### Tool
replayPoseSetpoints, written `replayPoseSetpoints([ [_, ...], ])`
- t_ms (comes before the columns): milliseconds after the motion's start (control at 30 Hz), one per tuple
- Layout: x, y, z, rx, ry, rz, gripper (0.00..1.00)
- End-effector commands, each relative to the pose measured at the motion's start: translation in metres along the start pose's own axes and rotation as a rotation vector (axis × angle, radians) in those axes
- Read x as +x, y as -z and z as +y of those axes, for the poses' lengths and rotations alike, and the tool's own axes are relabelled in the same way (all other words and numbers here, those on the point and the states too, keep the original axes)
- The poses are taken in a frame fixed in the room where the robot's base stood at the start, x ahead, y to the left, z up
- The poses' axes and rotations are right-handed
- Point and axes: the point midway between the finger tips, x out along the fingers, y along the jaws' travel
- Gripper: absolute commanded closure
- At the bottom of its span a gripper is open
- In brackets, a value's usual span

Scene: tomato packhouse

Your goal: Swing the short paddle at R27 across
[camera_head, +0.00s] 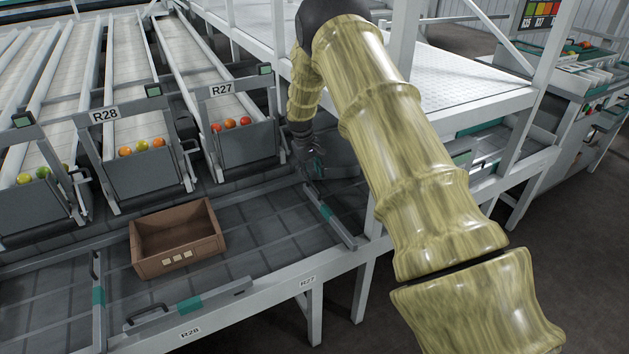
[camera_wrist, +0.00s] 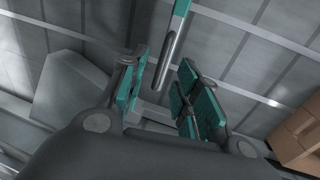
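My gripper (camera_head: 315,168) is low over the belt at the paddle's far end. In the wrist view my gripper (camera_wrist: 162,92) is open, its teal finger pads apart on either side of a grey bar (camera_wrist: 168,58) with a teal part, which looks like the paddle or its handle. A gap shows beside each finger; whether anything touches is unclear.
An open brown crate (camera_head: 175,268) stands on the belt to the left. The R28 paddle (camera_head: 215,297) lies along the front rail. The R27 chute (camera_head: 247,143), with several tomatoes, is behind. A white-framed platform (camera_head: 470,90) is at right. Belt between crate and paddle is clear.

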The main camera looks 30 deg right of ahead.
Motion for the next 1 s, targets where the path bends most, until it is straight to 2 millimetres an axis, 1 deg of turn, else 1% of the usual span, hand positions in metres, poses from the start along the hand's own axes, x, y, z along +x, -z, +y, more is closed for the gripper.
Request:
replayPoseSetpoints([
  [33,-0.011,0.0,0.0,0.0,0.0,0.001,0.68],
  [200,-0.039,0.0,0.001,0.001,0.001,0.0,0.68],
  [400,-0.06,0.0,0.001,0.001,0.001,-0.001,0.68],
  [567,-0.066,0.0,0.001,0.001,0.001,-0.002,0.68],
  [1000,-0.066,-0.001,0.001,0.001,0.001,-0.002,0.68],
])
